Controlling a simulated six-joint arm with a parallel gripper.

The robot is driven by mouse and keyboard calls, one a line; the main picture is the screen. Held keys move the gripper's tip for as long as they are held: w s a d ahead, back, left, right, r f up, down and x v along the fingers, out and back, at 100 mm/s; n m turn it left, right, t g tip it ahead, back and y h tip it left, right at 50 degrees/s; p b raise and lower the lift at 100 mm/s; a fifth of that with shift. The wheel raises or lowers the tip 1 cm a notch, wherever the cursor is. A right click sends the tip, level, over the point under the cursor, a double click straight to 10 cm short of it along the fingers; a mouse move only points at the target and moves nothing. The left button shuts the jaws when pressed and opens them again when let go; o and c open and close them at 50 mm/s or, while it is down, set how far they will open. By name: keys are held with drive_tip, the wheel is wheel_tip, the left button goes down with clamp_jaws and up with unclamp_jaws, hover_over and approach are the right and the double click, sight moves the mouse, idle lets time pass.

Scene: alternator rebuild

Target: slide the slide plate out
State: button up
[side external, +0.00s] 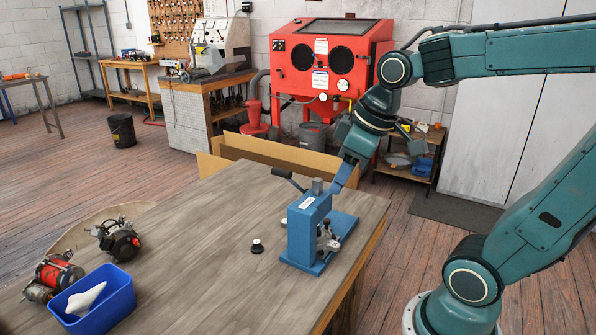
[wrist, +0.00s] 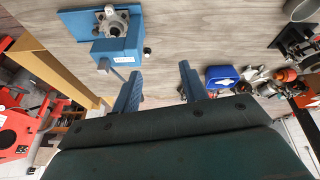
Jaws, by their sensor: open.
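A blue press-like fixture (side external: 306,228) with a white label stands upright near the table's right edge. A flat blue plate (side external: 343,222) extends from its base to the right and also shows in the wrist view (wrist: 72,22). I cannot tell for certain which part is the slide plate. A metal part (wrist: 114,24) sits at the fixture, and a lever with a dark handle (side external: 283,173) sticks out at its top. My gripper (side external: 338,187) is just behind and above the fixture. In the wrist view my gripper (wrist: 160,70) is open, with nothing between its fingers.
A small black-and-white knob (side external: 257,246) lies on the wooden table (side external: 205,225). A blue bin (side external: 112,306) with a white item and alternator parts (side external: 118,240) stand at the table's left. A cardboard box (side external: 270,153) is behind the table. The table's middle is clear.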

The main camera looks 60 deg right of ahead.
drive_tip(key=w+d+f+n, duration=0.2)
drive_tip(key=w+d, duration=0.3)
drive_tip(key=d, duration=0.1)
drive_tip(key=n+y, duration=0.3)
drive_tip(key=n, duration=0.1)
hover_over(327, 220)
drive_tip(key=s+d, duration=0.4)
drive_tip(key=s, duration=0.1)
wheel_tip(327, 220, down, 13)
drive_tip(key=shift+w+r+g, duration=0.1)
drive_tip(key=shift+g, duration=0.3)
drive_tip(key=x, duration=1.3)
drive_tip(key=shift+f, duration=0.4)
clamp_jaws()
